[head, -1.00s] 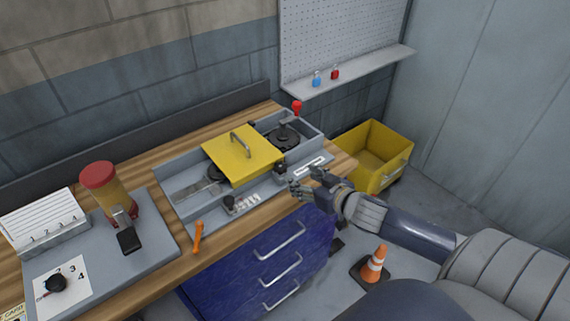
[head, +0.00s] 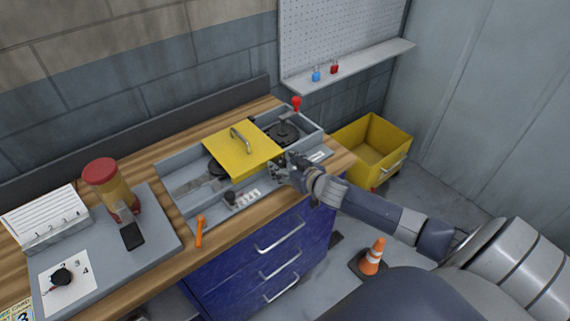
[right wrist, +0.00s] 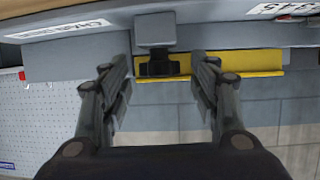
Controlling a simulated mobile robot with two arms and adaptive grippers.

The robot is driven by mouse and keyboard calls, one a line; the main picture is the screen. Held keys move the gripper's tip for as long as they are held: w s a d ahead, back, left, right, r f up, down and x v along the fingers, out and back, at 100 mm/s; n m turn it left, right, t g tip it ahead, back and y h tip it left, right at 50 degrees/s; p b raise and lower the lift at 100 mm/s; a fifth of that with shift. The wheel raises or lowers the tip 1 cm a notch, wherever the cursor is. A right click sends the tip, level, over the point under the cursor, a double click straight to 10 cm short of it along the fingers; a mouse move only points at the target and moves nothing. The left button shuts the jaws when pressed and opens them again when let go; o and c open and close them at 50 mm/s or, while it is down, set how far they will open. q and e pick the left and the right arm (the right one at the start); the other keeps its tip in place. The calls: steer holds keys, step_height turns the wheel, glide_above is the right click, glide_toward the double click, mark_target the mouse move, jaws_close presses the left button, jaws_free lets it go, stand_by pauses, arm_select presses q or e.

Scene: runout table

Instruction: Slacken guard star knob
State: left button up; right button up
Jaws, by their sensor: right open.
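The yellow guard (head: 238,155) with its grey handle lies over the middle of the grey machine housing (head: 171,180). In the right wrist view, the dark star knob (right wrist: 158,68) sits against a grey block, and the yellow guard (right wrist: 240,62) is behind it. My right gripper (head: 281,171) is at the guard's front right corner and hides the knob in the head view. Its fingers (right wrist: 160,85) are open, one on each side of the knob, with a visible gap on both sides. My left gripper is not in view.
A small black knob (head: 230,198) and an orange tool (head: 199,232) are near the housing's front left. A red-topped lever (head: 296,104) stands behind. A yellow bin (head: 372,146) and a traffic cone (head: 373,257) are on the floor to the right.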

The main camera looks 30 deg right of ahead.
steer(key=c, duration=1.1)
steer(key=shift+o, duration=0.2)
steer(key=shift+d+r+n+y, duration=0.1)
steer(key=shift+d+n+y, duration=0.05)
steer(key=shift+n+y, duration=0.45)
steer(key=shift+w+d+n+g+y, duration=0.15)
steer(key=shift+n+g+y, duration=0.35)
steer(key=shift+n+y, duration=1.15)
steer(key=shift+d+y+b, duration=0.1)
steer(key=shift+y+b, duration=0.25)
steer(key=shift+y, duration=0.2)
steer(key=o, duration=1.1)
steer(key=shift+c, duration=0.2)
